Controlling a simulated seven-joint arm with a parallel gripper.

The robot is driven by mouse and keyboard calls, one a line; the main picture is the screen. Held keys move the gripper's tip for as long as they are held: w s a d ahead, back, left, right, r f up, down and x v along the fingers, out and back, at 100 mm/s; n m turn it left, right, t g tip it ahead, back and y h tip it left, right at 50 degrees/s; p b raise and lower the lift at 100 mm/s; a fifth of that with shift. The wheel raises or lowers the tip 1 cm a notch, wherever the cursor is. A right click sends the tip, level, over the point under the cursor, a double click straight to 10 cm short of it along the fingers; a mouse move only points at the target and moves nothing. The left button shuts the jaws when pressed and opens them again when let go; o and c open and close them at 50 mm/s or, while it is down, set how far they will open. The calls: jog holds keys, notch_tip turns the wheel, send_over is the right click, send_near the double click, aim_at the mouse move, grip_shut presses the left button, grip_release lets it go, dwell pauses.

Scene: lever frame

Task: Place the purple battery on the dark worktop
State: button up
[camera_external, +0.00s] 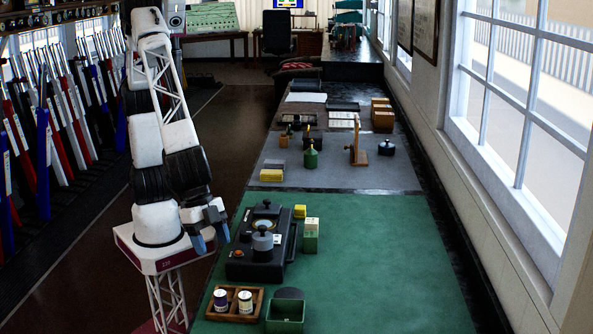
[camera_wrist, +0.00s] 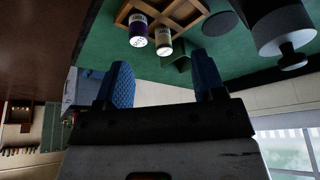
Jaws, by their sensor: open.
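The purple battery (camera_external: 220,300) stands upright in a wooden tray (camera_external: 209,313) on the green bench top, at the tray's left, beside a cream-coloured battery (camera_external: 245,302). In the wrist view the purple battery (camera_wrist: 138,32) shows at the top, past my fingers. My gripper (camera_external: 210,237) is open and empty, its blue fingers left of the black instrument and above and behind the tray. It also shows in the wrist view (camera_wrist: 165,83). A dark grey worktop (camera_external: 335,177) lies beyond the green surface; a darker black bench top (camera_external: 345,72) is further back.
A black instrument (camera_external: 257,262) with a knob stands behind the tray. A green open box (camera_external: 285,316) and a dark disc (camera_external: 290,292) are to the tray's right. Yellow-topped blocks (camera_external: 311,235) stand further back. The green surface (camera_external: 385,270) is clear at right. Levers line the left.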

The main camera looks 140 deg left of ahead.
send_over(218, 292)
jog(key=s, duration=0.2)
notch_tip(218, 292, down, 4)
jog(key=shift+s+r, duration=0.2)
jog(key=shift+x, duration=1.3)
jog(key=shift+x, duration=2.6)
jog(key=shift+s+d, duration=0.1)
jog(key=c, duration=1.1)
jog(key=shift+c, duration=0.2)
